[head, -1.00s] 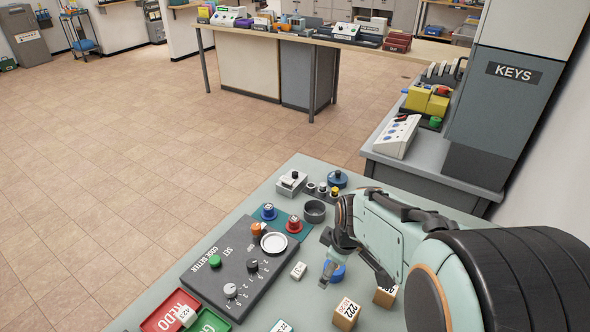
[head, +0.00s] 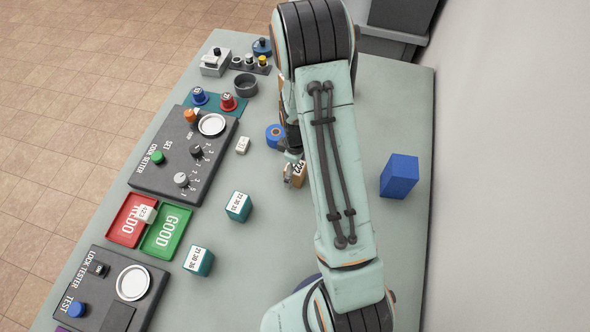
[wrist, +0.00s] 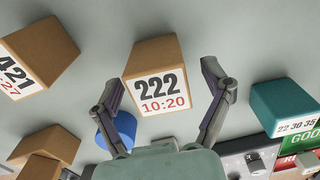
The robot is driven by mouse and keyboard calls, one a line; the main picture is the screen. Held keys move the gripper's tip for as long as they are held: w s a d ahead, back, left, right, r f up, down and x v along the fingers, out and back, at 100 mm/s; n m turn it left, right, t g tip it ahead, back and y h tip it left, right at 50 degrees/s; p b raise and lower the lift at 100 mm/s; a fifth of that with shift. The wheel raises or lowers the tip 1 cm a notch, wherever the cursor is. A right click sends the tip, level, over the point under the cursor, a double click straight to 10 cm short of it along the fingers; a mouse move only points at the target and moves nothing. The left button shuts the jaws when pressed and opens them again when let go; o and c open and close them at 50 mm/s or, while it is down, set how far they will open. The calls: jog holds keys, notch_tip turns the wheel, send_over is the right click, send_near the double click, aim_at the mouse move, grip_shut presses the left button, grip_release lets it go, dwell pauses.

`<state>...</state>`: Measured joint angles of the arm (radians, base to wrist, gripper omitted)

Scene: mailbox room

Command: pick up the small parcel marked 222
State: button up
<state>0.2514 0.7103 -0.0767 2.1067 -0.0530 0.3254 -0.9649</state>
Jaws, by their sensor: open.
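The small brown parcel marked 222 (wrist: 155,57) has a white label reading 222 and 10:20 and sits near the middle of the wrist view. In the head view, a brown parcel (head: 299,174) shows beside my gripper, mostly hidden by my arm. My gripper (wrist: 163,77) is open and empty in the wrist view, with one finger towards each side of the 222 parcel's label end. I cannot tell how much height lies between the fingertips and the parcel. In the head view my gripper (head: 292,168) is largely covered by the arm.
A parcel marked 421 (wrist: 40,50) lies left of the 222 parcel, with more brown boxes (wrist: 42,148) below it. A blue roll (head: 275,136), teal boxes (head: 238,207) and the code setter (head: 190,150) are nearby. A blue block (head: 399,177) stands at right.

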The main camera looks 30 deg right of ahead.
jog(key=c, duration=1.3)
jog(key=shift+r, duration=0.15)
